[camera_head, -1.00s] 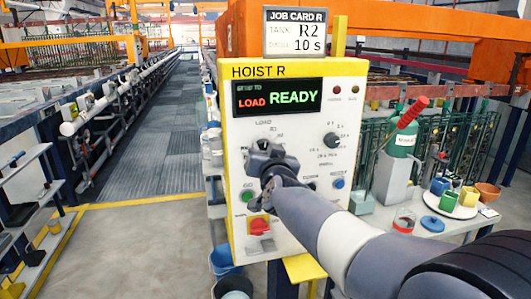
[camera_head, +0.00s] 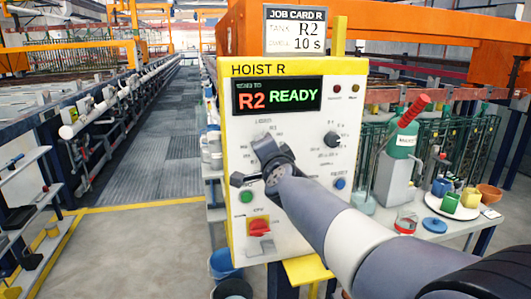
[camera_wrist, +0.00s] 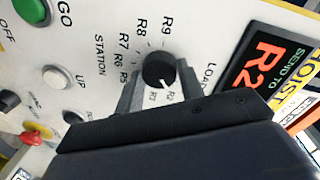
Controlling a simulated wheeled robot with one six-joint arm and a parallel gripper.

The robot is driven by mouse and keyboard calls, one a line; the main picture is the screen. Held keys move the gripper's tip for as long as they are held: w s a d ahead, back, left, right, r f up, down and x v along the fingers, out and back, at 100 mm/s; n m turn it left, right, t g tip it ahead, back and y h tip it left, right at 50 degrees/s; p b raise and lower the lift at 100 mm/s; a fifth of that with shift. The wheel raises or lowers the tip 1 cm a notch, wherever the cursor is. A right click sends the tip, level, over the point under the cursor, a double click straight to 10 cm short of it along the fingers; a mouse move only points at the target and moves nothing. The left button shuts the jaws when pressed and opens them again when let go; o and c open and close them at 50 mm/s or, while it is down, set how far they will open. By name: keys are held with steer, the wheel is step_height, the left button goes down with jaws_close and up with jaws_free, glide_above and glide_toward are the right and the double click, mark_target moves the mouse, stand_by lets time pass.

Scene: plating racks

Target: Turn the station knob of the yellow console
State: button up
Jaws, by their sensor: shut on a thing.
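The yellow-framed console (camera_head: 290,69), marked HOIST R, stands in the middle of the head view. Its screen (camera_head: 277,97) reads R2 READY. In the wrist view the black round station knob (camera_wrist: 158,69) has a white pointer line aimed at the R2 mark. My gripper (camera_wrist: 157,84) is shut on the knob, one finger on each side. In the head view my gripper (camera_head: 266,160) is against the panel and hides the knob.
A job card (camera_head: 294,31) on top reads tank R2, 10 s. A second knob (camera_head: 332,139), a green button (camera_head: 246,196), a blue button (camera_head: 340,183) and a red switch (camera_head: 259,227) are on the panel. A side table with a green bottle (camera_head: 404,140) stands right.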

steer(key=shift+m, duration=0.6)
steer(key=o, duration=1)
steer(key=shift+s, duration=0.1)
steer(key=shift+p+v, duration=0.6)
steer(key=shift+v, duration=4.75)
